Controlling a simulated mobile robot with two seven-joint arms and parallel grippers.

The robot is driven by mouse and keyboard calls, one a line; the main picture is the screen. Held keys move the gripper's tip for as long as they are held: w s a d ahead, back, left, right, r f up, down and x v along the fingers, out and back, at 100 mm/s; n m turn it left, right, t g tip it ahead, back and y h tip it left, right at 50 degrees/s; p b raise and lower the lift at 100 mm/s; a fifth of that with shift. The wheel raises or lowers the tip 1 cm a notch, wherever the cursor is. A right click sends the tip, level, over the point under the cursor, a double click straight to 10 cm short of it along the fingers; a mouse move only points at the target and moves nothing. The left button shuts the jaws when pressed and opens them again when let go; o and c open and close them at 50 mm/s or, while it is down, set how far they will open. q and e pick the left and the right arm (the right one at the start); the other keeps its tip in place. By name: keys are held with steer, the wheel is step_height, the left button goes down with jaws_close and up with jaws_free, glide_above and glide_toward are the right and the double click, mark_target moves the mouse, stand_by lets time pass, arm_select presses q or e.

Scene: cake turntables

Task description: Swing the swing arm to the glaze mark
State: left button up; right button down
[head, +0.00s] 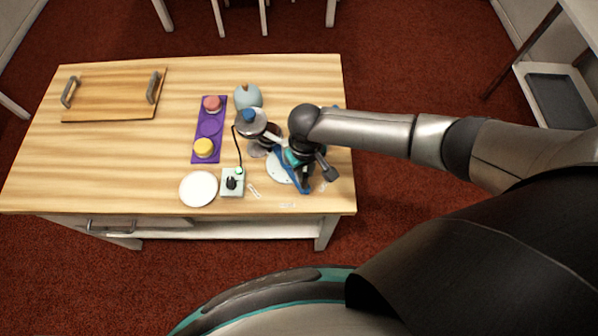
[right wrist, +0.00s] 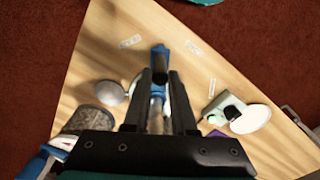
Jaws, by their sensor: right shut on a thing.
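The blue swing arm (head: 290,181) is near the right end of the table, beside and partly over a pale round plate (head: 276,169). My right gripper (head: 304,178) comes down onto it from above and hides part of it. In the right wrist view, the swing arm's blue end (right wrist: 160,51) shows just beyond my right gripper (right wrist: 161,78), whose two fingers are shut on the arm's bar. Three small white labels lie around the arm: a left one (head: 254,191), a front one (head: 287,205) and a right one (head: 323,187). Their writing is too small to read. My left gripper is not in view.
A switch box (head: 232,183) with a cable and a white plate (head: 198,189) stand to the left. Behind are a blue-topped jar (head: 250,120), a pale blue round pot (head: 248,96) and a purple tray (head: 209,125). A wooden board (head: 112,95) lies far left.

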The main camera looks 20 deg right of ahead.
steer(key=shift+w+d, duration=0.15)
steer(key=shift+d, duration=0.35)
steer(key=shift+w+d, duration=0.35)
steer(key=shift+d, duration=0.3)
steer(key=shift+w+d, duration=0.35)
steer(key=shift+d, duration=0.25)
steer(key=shift+w+d, duration=0.2)
steer(key=shift+d, duration=0.05)
steer(key=c, duration=0.8)
jaws_free()
steer(key=shift+o, duration=0.2)
